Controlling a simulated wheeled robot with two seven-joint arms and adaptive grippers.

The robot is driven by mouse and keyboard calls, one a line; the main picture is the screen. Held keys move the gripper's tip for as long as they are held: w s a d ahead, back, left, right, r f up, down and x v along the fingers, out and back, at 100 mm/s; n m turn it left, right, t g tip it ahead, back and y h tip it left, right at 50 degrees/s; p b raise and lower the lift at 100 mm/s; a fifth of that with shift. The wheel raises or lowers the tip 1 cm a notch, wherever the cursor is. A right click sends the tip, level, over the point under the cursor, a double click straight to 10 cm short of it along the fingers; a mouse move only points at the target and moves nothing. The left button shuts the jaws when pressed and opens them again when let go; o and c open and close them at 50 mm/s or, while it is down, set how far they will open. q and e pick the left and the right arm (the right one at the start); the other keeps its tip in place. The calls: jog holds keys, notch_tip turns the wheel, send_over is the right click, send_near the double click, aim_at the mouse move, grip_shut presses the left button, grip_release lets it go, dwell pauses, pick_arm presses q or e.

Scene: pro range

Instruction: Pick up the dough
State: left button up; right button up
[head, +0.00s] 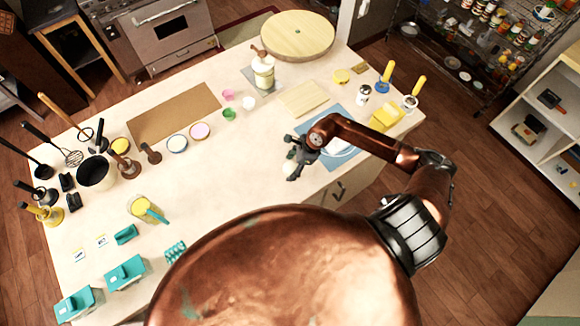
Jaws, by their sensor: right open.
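My right gripper (292,163) is dark and open. It hangs over the front right part of the pale counter, pointing down and left. A small pale lump (289,168), perhaps the dough, shows right at its fingers and is mostly hidden by them. I cannot tell whether the fingers touch it. My left gripper is not in view.
A blue mat (347,116) with a pale plate (340,148) lies beside the gripper, partly behind my right arm. A brown board (174,114), a cutting board (303,98) and small bowls (200,131) lie farther back. The counter's middle is clear.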

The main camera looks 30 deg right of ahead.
jog(key=shift+a+f, duration=0.1)
jog(key=shift+f, duration=0.15)
jog(key=shift+c, duration=0.4)
jog(key=c, duration=1.2)
jog(key=shift+r, duration=0.1)
jog(key=shift+c, duration=0.2)
